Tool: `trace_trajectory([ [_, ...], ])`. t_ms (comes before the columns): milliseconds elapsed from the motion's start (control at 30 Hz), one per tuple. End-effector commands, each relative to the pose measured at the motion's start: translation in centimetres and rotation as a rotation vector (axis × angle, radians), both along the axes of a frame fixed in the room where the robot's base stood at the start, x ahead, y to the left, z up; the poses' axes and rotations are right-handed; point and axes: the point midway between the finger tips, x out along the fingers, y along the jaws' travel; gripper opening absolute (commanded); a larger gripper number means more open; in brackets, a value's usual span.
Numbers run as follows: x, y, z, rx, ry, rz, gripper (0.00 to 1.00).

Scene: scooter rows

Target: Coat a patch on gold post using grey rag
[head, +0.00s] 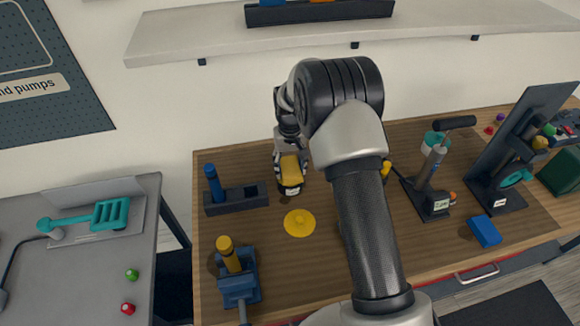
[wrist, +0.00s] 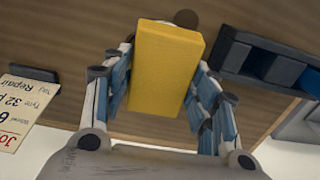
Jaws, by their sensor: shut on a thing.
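My gripper (head: 290,184) is shut on a yellow block (wrist: 165,68), held between its blue-grey finger pads in the wrist view. The block (head: 291,168) also shows in the head view, above the back middle of the wooden bench. A gold post (head: 229,254) leans slightly in a blue vise (head: 238,286) at the bench's front left, well apart from my gripper. I see no grey rag in either view; my arm hides part of the bench.
A yellow disc with a knob (head: 299,223) lies on the bench (head: 285,270). A dark holder with a blue post (head: 214,184) stands left of my gripper. A pump (head: 435,165), a blue block (head: 485,231) and a dark stand (head: 515,140) are right. A shelf (head: 220,38) hangs behind.

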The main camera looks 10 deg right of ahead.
Motion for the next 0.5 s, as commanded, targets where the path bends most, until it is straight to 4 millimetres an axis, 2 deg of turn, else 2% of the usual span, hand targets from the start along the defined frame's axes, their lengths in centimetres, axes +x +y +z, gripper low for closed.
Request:
trace_trajectory([
  [33, 0.0, 0.0, 0.7, 0.0, -0.001, 0.0, 0.34],
  [500, 0.1, 0.0, 4.5, 0.0, -0.002, 0.0, 0.34],
])
